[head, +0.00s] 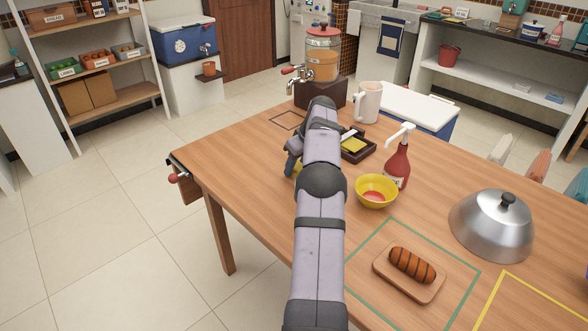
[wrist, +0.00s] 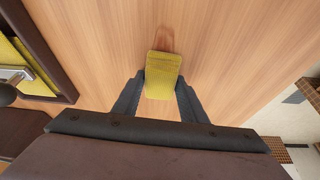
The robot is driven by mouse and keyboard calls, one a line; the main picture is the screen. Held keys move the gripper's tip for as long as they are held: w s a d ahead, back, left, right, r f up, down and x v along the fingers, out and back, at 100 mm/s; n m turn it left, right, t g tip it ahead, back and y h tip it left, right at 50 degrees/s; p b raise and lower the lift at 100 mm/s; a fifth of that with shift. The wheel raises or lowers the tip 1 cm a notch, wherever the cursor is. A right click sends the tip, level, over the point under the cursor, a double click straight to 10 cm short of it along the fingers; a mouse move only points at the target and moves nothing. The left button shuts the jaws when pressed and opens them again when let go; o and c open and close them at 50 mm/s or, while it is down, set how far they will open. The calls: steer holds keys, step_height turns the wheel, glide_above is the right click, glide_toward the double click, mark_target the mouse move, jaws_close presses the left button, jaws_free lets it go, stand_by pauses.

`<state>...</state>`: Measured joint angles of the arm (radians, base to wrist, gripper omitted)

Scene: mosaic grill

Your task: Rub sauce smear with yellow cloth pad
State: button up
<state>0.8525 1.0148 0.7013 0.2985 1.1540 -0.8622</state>
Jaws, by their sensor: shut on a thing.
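In the wrist view my gripper (wrist: 160,95) is shut on the yellow cloth pad (wrist: 162,66), which sits between its two dark fingers. A reddish-brown sauce smear (wrist: 166,38) shows on the wooden table just past the pad's far edge; part of it may be hidden under the pad. I cannot tell whether the pad touches the table. In the head view my arm covers most of the gripper, and a bit of the yellow pad (head: 298,168) shows at its left side. The smear is hidden there.
On the wooden table (head: 240,160), a dark tray (head: 368,153) with a yellow item lies right of my gripper. A yellow bowl (head: 376,191), a red pump bottle (head: 398,165), a sausage on a board (head: 412,265) and a metal dome (head: 492,225) stand nearer right. The table's left edge is close.

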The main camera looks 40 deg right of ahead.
steer(key=shift+s+f+b, duration=0.15)
steer(key=shift+s+b, duration=1.2)
steer(key=shift+b, duration=0.1)
steer(key=shift+s+f+b, duration=0.1)
steer(key=shift+s+b, duration=1.25)
steer(key=shift+b, duration=0.05)
steer(key=p+v, duration=0.1)
steer(key=v, duration=0.2)
steer(key=shift+r+p, duration=0.2)
steer(key=shift+p, duration=0.2)
step_height(320, 180, up, 5)
steer(key=p, duration=0.5)
steer(key=shift+r+p, duration=0.2)
steer(key=shift+p, duration=0.1)
